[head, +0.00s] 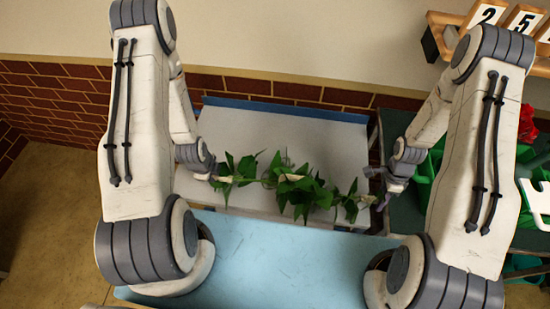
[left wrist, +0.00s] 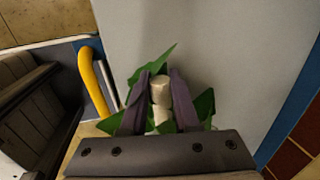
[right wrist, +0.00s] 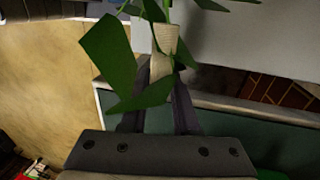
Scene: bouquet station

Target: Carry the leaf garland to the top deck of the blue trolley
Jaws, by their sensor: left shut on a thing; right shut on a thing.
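The leaf garland (head: 295,183) is a string of green leaves with pale wrapped ends, stretched between my two grippers. It hangs over the grey deck of the blue-edged trolley (head: 255,127) in the head view. My left gripper (head: 214,176) is shut on the garland's left end; the pale wrap shows between its fingers in the left wrist view (left wrist: 161,90). My right gripper (head: 373,193) is shut on the right end; the pale wrap (right wrist: 166,40) shows at its fingertips in the right wrist view. I cannot tell whether the middle leaves touch the deck.
A light blue surface (head: 285,255) lies in front of the deck. A dark green table (head: 398,122) with green containers and red flowers (head: 526,122) stands at the right. A yellow handle (left wrist: 93,82) is beside the deck. A brick wall (head: 297,91) runs behind.

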